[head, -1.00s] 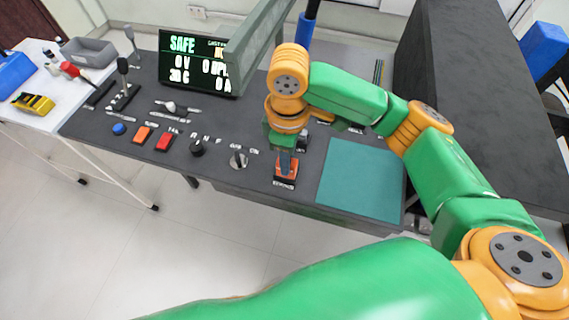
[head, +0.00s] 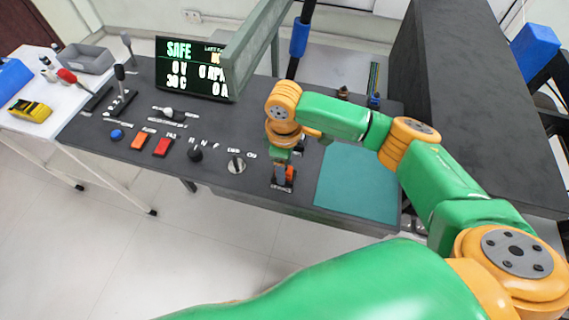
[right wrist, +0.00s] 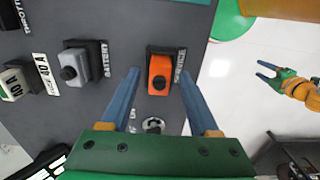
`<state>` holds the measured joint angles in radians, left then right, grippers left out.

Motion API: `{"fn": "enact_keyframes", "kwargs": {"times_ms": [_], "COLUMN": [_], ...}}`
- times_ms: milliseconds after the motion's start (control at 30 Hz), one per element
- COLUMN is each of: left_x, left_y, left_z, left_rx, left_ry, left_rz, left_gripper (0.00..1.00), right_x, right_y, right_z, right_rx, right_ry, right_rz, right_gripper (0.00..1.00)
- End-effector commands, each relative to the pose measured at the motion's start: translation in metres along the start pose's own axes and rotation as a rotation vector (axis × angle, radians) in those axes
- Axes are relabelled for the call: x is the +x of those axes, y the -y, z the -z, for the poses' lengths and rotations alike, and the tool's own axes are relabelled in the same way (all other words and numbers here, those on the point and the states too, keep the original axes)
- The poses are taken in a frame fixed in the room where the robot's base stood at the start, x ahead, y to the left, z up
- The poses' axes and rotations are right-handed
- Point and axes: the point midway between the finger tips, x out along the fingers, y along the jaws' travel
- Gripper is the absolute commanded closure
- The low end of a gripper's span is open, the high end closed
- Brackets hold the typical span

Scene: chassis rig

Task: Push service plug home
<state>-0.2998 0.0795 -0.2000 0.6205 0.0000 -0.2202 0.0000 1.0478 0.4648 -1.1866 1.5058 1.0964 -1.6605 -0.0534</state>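The orange service plug (head: 290,174) sits in its dark holder near the front edge of the dark bench; it also shows in the right wrist view (right wrist: 160,73). My right gripper (head: 279,176) points down at it. In the right wrist view its blue fingers (right wrist: 159,78) are spread with the plug between and beyond their tips, with gaps on both sides. I cannot tell how deep the plug is seated. My left gripper (right wrist: 266,71) is out over the floor in the right wrist view, fingers apart and empty; the head view does not show it.
Left of the plug are a grey knob (head: 236,164), a black knob (head: 195,154), and red (head: 163,146) and orange switches. A teal mat (head: 358,183) lies to the right. The display (head: 196,67) reads SAFE. A grey-green panel (head: 262,45) stands behind my right gripper.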

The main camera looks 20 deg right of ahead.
Motion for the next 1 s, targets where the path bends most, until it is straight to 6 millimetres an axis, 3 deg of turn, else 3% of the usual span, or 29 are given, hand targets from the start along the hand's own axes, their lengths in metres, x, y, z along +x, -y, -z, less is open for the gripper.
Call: {"fn": "enact_keyframes", "kwargs": {"times_ms": [267, 600, 700, 1000], "left_x": [0.001, 0.007, 0.005, 0.004], "left_y": [0.000, 0.000, 0.000, 0.000], "left_z": [0.000, -0.001, -0.001, -0.001], "left_rx": [0.000, 0.000, 0.000, 0.000], "left_ry": [0.000, 0.001, 0.001, 0.001], "left_rz": [0.000, 0.000, 0.000, 0.000], "left_gripper": [0.44, 0.44, 0.44, 0.44], "right_x": [-0.007, -0.096, -0.114, -0.124], "right_y": [0.000, -0.001, -0.001, 0.000], "right_z": [0.000, 0.001, 0.001, 0.000], "right_rx": [0.000, -0.001, 0.001, 0.001], "right_ry": [-0.001, -0.004, -0.002, 0.000], "right_rz": [-0.001, -0.003, -0.002, 0.001], "right_gripper": [0.39, 0.39, 0.39, 0.39]}}
